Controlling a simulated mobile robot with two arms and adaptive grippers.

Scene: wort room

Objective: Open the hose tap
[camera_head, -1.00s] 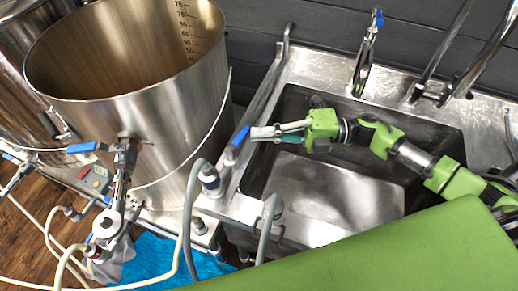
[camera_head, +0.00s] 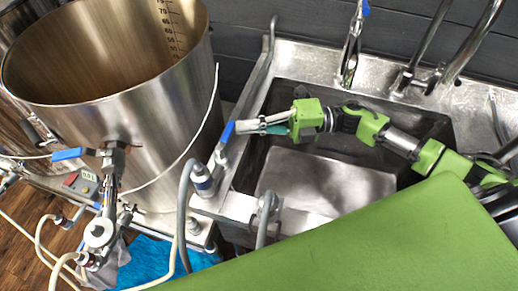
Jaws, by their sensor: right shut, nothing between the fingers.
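The hose tap's blue lever handle (camera_head: 227,132) stands at the sink's left edge, tilted up to the right. A grey hose with a metal fitting (camera_head: 203,180) is just below it. My right gripper (camera_head: 239,127) reaches in from the right over the sink. Its fingers are shut and empty, pointing left, with the tips right beside the handle's upper end. I cannot tell whether they touch it. The left gripper is not in view.
A steel sink basin (camera_head: 330,181) lies under my right arm. A large steel kettle (camera_head: 160,125) stands left, with a blue-handled valve (camera_head: 68,154) on its front. A blue-topped faucet (camera_head: 352,45) rises behind the sink. Hoses hang at lower left.

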